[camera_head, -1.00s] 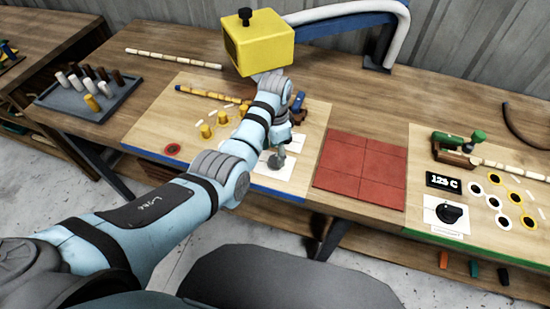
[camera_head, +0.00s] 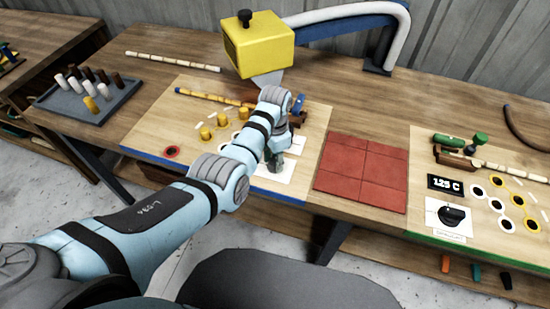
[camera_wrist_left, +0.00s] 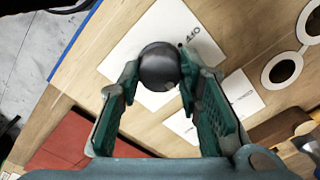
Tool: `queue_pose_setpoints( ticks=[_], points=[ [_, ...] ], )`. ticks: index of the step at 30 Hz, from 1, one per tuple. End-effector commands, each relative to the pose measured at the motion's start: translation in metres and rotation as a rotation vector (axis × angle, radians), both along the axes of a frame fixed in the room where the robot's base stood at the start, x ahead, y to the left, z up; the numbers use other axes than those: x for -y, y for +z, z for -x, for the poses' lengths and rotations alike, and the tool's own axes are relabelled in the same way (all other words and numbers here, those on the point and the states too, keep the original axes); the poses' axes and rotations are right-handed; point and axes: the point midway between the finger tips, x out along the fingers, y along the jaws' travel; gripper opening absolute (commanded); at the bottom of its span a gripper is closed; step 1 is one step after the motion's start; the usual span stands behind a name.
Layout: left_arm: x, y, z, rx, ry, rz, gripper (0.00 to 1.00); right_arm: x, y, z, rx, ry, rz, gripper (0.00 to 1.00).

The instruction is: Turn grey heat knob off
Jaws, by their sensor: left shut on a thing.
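The grey heat knob (camera_wrist_left: 160,66) is a round, dark metallic knob on a white card (camera_wrist_left: 120,50) with small printed lettering beside it. In the left wrist view my left gripper (camera_wrist_left: 158,86) has one green-padded finger on each side of the knob and is shut on it. In the head view my left gripper (camera_head: 275,162) reaches down to the front edge area of the left board and hides the knob. My right gripper is not in view.
A yellow box-shaped head (camera_head: 260,42) hangs behind my left wrist. Red tiles (camera_head: 362,172) lie right of the gripper. Further right are a black knob (camera_head: 452,215) and a "125 C" display (camera_head: 445,184). Yellow pegs (camera_head: 206,132) stand left of the gripper.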

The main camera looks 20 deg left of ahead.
Motion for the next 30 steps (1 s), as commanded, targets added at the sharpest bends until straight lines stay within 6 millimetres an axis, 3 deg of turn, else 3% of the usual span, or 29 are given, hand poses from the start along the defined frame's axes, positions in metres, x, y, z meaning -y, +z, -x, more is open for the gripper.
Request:
queue_pose_setpoints(
  ticks=[11,30],
  points=[
    [0.0,0.003,-0.001,0.001,0.182,-0.001,0.04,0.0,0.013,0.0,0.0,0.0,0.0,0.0],
    [-0.001,0.002,-0.002,0.004,0.779,0.0,0.04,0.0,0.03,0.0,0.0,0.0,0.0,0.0]
  ],
)
